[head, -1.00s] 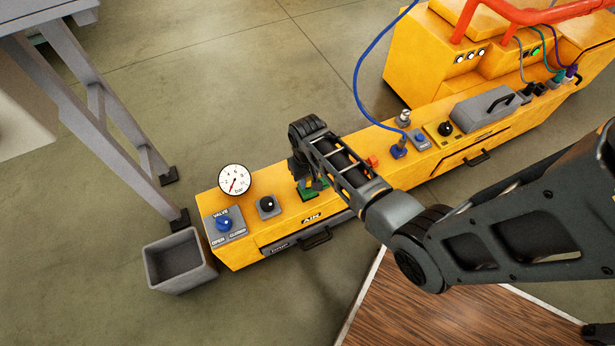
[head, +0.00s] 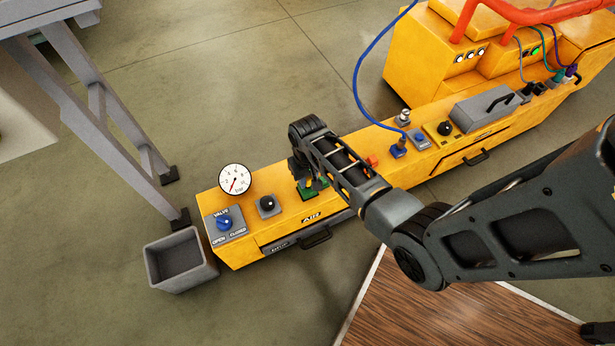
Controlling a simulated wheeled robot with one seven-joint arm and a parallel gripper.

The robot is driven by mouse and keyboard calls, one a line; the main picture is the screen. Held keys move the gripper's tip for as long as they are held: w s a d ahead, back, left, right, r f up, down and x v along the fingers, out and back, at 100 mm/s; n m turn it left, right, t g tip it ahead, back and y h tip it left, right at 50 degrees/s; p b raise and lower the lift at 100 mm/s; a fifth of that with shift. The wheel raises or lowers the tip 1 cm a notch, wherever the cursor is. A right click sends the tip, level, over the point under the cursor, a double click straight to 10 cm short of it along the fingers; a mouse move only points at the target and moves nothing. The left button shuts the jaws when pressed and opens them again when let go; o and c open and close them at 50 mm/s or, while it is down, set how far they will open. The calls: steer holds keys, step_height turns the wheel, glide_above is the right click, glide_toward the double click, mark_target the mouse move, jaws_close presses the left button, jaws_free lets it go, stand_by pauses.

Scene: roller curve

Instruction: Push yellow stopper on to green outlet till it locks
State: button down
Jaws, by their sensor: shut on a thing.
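The green outlet (head: 306,192) is a small green base on top of the long yellow cabinet, partly hidden by my arm. My gripper (head: 308,183) points down right over it, and its fingers are mostly hidden behind my wrist. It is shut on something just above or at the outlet. The yellow stopper cannot be made out clearly between the fingers, and I cannot tell whether it touches the outlet.
A pressure gauge (head: 235,179), a black knob (head: 267,204) and a blue valve (head: 224,223) stand left of the outlet. A grey bin (head: 180,262) stands at the cabinet's left end.

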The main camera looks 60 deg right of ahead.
steer(key=shift+f+b, duration=0.55)
steer(key=shift+f, duration=0.25)
steer(key=c, duration=0.8)
jaws_free()
step_height(320, 180, up, 8)
steer(key=p, duration=0.3)
steer(key=shift+f, duration=0.1)
